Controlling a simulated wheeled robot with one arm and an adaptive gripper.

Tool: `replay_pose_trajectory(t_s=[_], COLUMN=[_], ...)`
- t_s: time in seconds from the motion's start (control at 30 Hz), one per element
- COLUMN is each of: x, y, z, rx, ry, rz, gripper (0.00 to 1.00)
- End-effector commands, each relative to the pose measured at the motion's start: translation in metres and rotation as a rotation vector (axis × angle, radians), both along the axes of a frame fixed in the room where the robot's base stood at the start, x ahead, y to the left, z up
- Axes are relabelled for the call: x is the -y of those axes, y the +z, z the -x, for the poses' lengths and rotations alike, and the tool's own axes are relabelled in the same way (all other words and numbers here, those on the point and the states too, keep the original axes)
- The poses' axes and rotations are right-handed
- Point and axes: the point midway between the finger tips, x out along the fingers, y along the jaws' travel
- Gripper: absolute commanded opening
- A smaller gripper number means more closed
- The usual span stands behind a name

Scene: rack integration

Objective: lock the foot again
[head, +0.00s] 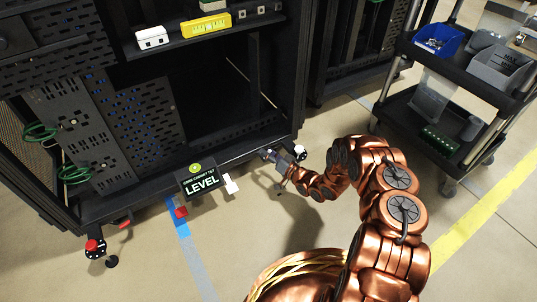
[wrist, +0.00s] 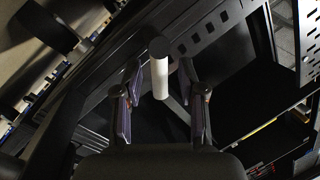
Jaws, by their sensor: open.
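The dark cabinet (head: 150,200) stands at the left in the head view, with a sign reading "LEVEL" (head: 201,181) at its lower front edge. My gripper (head: 272,156) is low at the cabinet's front right corner, by a white-and-black part (head: 300,151) of the foot there. In the wrist view the two fingers (wrist: 160,105) are apart. A white cylinder with a dark round end (wrist: 159,72) shows between or just beyond the fingertips; I cannot tell whether they touch it. The front left foot (head: 95,247) has a red part. The right foot's lower end is partly hidden by my gripper.
A white tab (head: 230,184) and a red tab (head: 181,212) are near the sign. Blue tape (head: 178,222) runs on the floor. A black cart (head: 455,110) with bins stands at the right. Floor in front of the cabinet is open.

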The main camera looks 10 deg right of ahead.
Motion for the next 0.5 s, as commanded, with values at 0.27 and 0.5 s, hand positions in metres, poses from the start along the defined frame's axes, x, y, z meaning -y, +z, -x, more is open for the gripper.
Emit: replay_pose_trajectory(t_s=[0.27, 0.5], x=[0.0002, 0.0002], y=[0.0002, 0.0002], z=[0.0, 0.0], rx=[0.0, 0.0], ry=[0.0, 0.0], rz=[0.0, 0.0], gripper=[0.25, 0.0])
